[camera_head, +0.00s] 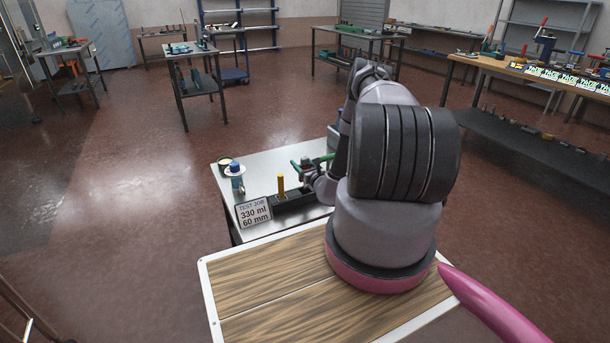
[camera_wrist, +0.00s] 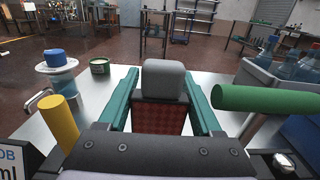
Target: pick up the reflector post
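The likely reflector post is a dark upright piece with a rounded grey cap and a red patterned face (camera_wrist: 164,80). In the wrist view it stands between the two teal fingers of my gripper (camera_wrist: 163,98). The fingers lie close along both its sides; I cannot tell whether they press on it. Its lower part is hidden by my gripper body. In the head view my gripper (camera_head: 303,167) is over the small metal table, partly hidden by my arm.
A yellow post (camera_wrist: 60,122), a blue-capped bottle (camera_wrist: 57,70) and a low dark tin (camera_wrist: 99,66) stand left of my gripper. A green bar (camera_wrist: 268,101) is close on the right, with a grey crate (camera_wrist: 250,75) behind. A sign (camera_head: 253,212) stands at the table's front.

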